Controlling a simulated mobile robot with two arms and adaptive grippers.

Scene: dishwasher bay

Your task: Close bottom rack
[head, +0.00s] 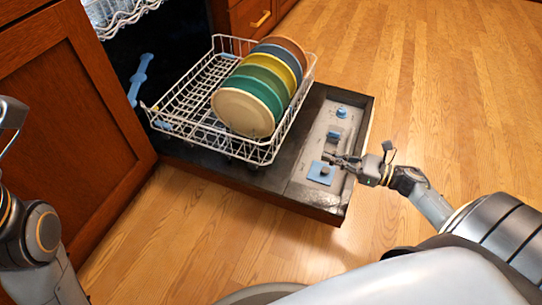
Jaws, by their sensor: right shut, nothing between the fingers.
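The bottom rack (196,101) is a white wire basket. It sits pulled out over the lowered dishwasher door (300,176) and holds a row of several coloured plates (245,110) standing on edge. My right gripper (331,157) is shut and empty, over the door's inner panel near a blue square fitting (319,173), to the right of the rack and apart from it. Whether it touches the door panel I cannot tell. My left arm shows at the left edge; its gripper (10,120) is only partly in view and its fingertips are cut off.
The upper rack (118,14) shows at the top left, inside the dark dishwasher opening. A blue spray arm (138,80) is below it. A wooden cabinet (62,120) stands left of the door. Wood floor (440,90) is clear to the right.

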